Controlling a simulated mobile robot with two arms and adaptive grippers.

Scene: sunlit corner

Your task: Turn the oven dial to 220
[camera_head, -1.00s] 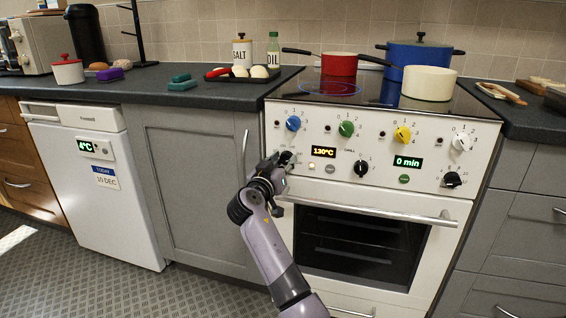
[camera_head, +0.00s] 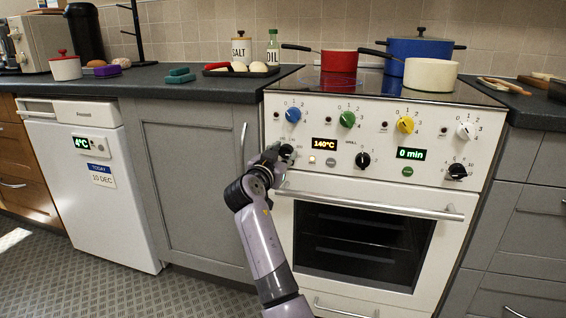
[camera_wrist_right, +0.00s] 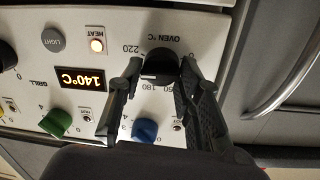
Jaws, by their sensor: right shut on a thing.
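The oven (camera_head: 380,190) has a white control panel with an orange display (camera_head: 324,144) that reads 140°C; it also shows upside down in the right wrist view (camera_wrist_right: 79,79). The black oven dial (camera_wrist_right: 160,64), marked OVEN °C, sits between the fingers of my right gripper (camera_wrist_right: 158,82) in the right wrist view. The gripper is shut on the dial. In the head view my right gripper (camera_head: 276,156) covers most of the dial. The number 220 (camera_wrist_right: 131,49) is printed beside the dial. My left gripper is not in view.
The oven door handle (camera_head: 370,206) runs just below the panel. A black grill knob (camera_head: 362,160) and coloured hob knobs, such as the blue one (camera_head: 293,115), are close by. Pots, including a red pan (camera_head: 339,62), stand on the hob.

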